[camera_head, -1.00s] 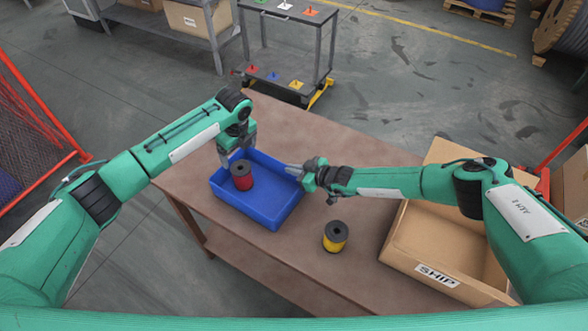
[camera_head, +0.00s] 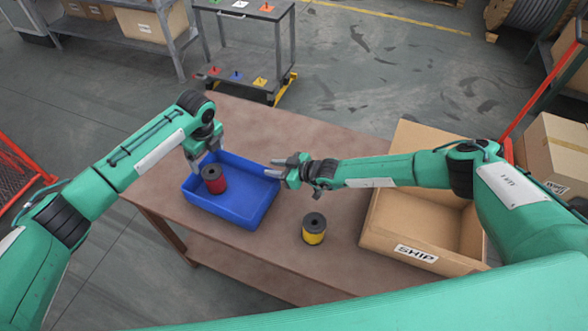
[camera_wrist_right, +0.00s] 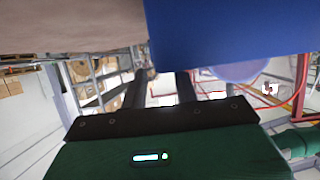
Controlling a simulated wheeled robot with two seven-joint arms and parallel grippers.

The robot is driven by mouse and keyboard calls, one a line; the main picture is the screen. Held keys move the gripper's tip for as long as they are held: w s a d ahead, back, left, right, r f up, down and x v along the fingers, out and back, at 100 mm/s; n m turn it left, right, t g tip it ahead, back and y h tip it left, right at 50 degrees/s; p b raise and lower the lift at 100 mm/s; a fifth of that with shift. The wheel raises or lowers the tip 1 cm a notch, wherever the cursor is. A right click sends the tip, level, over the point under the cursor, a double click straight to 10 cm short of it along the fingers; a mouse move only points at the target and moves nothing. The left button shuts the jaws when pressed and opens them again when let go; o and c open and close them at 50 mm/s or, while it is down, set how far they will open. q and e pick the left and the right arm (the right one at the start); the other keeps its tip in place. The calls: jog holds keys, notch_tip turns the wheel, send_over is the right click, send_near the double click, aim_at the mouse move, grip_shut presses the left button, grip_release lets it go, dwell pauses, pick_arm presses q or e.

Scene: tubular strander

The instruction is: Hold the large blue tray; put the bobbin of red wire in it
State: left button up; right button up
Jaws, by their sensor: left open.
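The large blue tray (camera_head: 240,207) sits on the brown table. The bobbin of red wire (camera_head: 214,180) stands upright inside it, toward its left side. My left gripper (camera_head: 205,154) is open at the tray's far left rim, just behind the bobbin; the rim partly hides its fingertips. My right gripper (camera_head: 276,173) is open, with its fingers spread beside the tray's right rim; I cannot tell whether they touch it. In the right wrist view, the tray's blue side (camera_wrist_right: 225,35) fills the upper right, and the two dark fingers (camera_wrist_right: 160,90) stand apart with nothing between them.
A bobbin of yellow wire (camera_head: 314,230) stands on the table (camera_head: 270,115) right of the tray. An open cardboard box marked SHIP (camera_head: 385,236) sits at the table's right. A grey cart (camera_head: 250,50) with colored pegs stands beyond the table. The table's far part is clear.

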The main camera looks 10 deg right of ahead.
jog(key=v, duration=0.8)
